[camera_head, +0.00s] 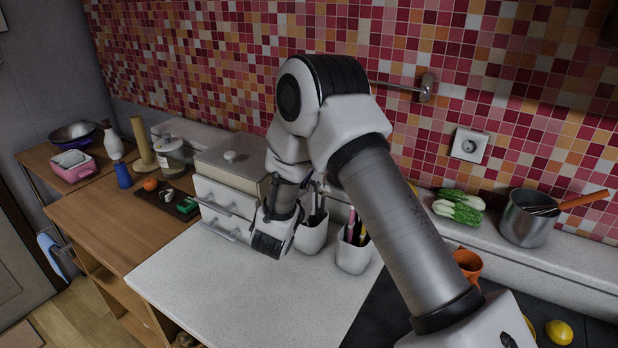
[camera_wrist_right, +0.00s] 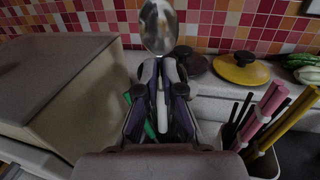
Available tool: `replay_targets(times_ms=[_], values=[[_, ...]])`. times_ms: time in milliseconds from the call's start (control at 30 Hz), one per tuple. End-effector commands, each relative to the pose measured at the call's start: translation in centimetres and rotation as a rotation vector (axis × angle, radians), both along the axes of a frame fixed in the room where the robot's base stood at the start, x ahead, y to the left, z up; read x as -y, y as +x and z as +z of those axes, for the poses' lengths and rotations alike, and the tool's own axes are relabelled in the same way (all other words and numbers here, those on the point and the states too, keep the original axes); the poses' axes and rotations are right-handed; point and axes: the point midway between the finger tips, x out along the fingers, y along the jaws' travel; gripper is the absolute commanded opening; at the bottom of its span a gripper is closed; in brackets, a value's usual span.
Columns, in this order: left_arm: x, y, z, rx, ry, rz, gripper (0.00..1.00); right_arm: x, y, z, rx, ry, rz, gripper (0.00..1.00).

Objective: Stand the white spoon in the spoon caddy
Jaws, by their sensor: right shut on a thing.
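The white spoon (camera_wrist_right: 158,28) shows its metal bowl upward in the right wrist view, with a piece of white handle between my fingers. My right gripper (camera_wrist_right: 161,85) is shut on this handle. In the head view, the wrist and gripper hang by the drawer unit, and the spoon cannot be made out clearly. Two white caddies stand beside it: a left one (camera_head: 311,238) close to the gripper and a right one (camera_head: 354,260) with pink, yellow and black handles. I cannot tell which is the spoon caddy. The right caddy's contents also show in the right wrist view. My left gripper is out of view.
A white drawer unit (camera_head: 224,195) stands left of the gripper. A wall rail (camera_head: 398,88) runs behind my arm. A yellow-lidded pan (camera_wrist_right: 240,68) stands behind the caddies. A pot (camera_head: 527,220) is at right. The pale counter in front (camera_head: 240,290) is clear.

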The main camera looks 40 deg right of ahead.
Motion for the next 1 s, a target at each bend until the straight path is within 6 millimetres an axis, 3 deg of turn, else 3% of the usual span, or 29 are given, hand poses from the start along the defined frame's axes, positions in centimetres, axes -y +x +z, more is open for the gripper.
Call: replay_targets(times_ms=[500,967,1000], values=[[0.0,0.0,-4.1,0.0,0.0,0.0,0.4,0.0,0.0,-5.1,-0.001,0.0,0.0,0.0],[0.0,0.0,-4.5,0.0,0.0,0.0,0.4,0.0,0.0,-5.7,0.0,0.0,0.0,0.0],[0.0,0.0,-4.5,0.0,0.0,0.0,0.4,0.0,0.0,-5.7,0.0,0.0,0.0,0.2]])
